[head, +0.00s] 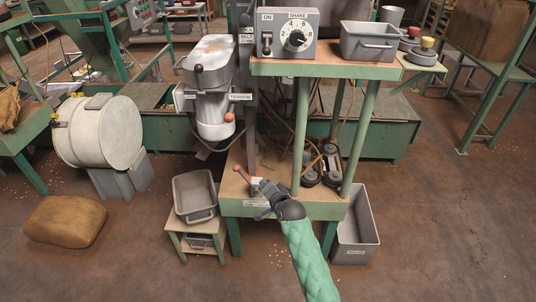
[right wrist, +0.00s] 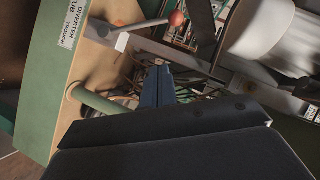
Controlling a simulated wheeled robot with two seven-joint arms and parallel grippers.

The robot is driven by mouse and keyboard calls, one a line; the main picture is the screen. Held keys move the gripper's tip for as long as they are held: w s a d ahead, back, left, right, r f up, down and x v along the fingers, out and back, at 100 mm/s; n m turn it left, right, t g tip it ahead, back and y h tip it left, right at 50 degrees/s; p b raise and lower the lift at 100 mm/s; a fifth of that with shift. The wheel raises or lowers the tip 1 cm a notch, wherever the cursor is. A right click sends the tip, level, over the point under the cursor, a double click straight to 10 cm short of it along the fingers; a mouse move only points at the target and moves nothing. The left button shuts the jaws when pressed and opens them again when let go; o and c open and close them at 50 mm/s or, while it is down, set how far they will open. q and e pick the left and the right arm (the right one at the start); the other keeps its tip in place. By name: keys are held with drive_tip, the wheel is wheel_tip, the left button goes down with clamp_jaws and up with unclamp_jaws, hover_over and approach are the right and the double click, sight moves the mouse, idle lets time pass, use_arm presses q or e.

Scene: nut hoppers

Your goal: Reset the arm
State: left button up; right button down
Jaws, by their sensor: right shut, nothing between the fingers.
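My right arm (head: 311,262), in a green sleeve, reaches up from the bottom of the head view. Its gripper (head: 262,186) is over the front of the green machine's low wooden shelf, close to a red-knobbed lever (head: 240,170). In the right wrist view the gripper (right wrist: 158,68) has its blue-grey fingers together with nothing between them. The red knob (right wrist: 177,18) shows just beyond the fingertips, apart from them in that picture. A label reading "diverter tub trough" (right wrist: 70,22) is on the shelf's edge. My left gripper is not in view.
A grey bin (head: 195,193) sits on a small stand left of the shelf. A taller grey bin (head: 371,241) stands on the floor at right. Green posts (head: 362,135) rise beside my arm to an upper shelf with a dial box (head: 290,34). A brown sack (head: 65,222) lies at left.

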drive_tip(key=s+d+f+n+g+h, duration=0.25)
drive_tip(key=s+d+f+n, duration=0.3)
drive_tip(key=f, duration=0.45)
drive_tip(key=s+d+f+n+g+h, duration=0.2)
drive_tip(key=s+d+f+n+g, duration=0.2)
drive_tip(key=s+d+f, duration=0.5)
drive_tip(key=s+d+f+g, duration=0.1)
drive_tip(key=s+d+f, duration=0.1)
drive_tip(key=s+f, duration=0.5)
drive_tip(key=s+d+f+g+h, duration=0.1)
drive_tip(key=s+f, duration=0.5)
drive_tip(key=s, duration=0.8)
drive_tip(key=s+d+f+m+g+h, duration=0.1)
drive_tip(key=s+d+f+g, duration=0.2)
drive_tip(key=s, duration=0.8)
wheel_tip(320, 180, down, 5)
drive_tip(key=shift+s+d+r, duration=0.2)
drive_tip(key=shift+d, duration=0.75)
